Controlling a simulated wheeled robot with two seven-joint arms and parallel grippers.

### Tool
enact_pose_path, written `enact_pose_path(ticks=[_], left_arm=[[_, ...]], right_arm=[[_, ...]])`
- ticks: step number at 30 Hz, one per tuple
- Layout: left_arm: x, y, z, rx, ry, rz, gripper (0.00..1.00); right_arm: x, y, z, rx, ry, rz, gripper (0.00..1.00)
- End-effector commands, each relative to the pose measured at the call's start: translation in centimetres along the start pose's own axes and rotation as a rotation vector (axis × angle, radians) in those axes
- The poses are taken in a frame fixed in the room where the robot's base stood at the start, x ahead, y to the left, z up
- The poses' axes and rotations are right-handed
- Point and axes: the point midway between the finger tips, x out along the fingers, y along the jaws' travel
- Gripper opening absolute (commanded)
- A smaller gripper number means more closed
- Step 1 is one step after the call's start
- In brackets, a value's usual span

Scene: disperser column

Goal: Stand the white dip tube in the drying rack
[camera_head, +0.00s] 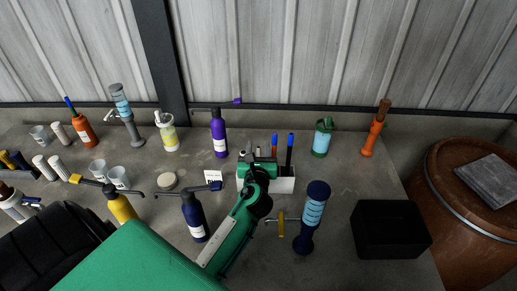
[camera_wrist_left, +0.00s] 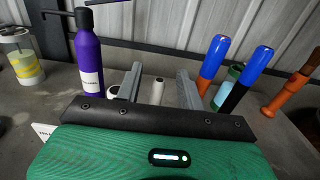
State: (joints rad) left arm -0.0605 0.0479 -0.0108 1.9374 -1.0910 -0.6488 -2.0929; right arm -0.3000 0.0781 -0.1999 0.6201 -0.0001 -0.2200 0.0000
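The white drying rack (camera_head: 284,186) stands mid-table, partly hidden by my left gripper. An orange tube with a blue top (camera_head: 274,143) and a black tube with a blue top (camera_head: 290,150) stand upright there; they also show in the left wrist view (camera_wrist_left: 214,58). My left gripper (camera_head: 258,154) is over the rack's left part. In the left wrist view its fingers (camera_wrist_left: 160,86) are apart. A short white tube end (camera_wrist_left: 157,91), apparently the white dip tube, shows upright between them, with gaps on both sides. Its lower part is hidden. My right gripper is not in view.
A purple bottle (camera_head: 219,135) stands behind left, a dark blue pump bottle (camera_head: 194,217) in front left. A blue-capped column (camera_head: 312,214) stands front right, beside a black box (camera_head: 389,229). A green-capped jar (camera_head: 322,138) stands behind right. Clear table lies right of the rack.

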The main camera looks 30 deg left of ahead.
Motion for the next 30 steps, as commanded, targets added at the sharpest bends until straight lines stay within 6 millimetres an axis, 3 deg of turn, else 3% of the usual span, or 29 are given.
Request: enact_pose_path(ticks=[6,10,21,30], left_arm=[[-0.2,0.0,-0.1,0.0,0.0,0.0,0.39],[-1.5,0.0,-0.2,0.0,0.001,0.0,0.39],[-9.6,0.0,-0.4,-0.001,0.003,-0.001,0.39],[-13.4,0.0,-0.2,0.0,0.001,0.0,0.39]], right_arm=[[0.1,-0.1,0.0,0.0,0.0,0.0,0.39],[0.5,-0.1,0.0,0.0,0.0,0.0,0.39],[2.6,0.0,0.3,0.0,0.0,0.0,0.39],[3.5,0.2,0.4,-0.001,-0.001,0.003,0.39]])
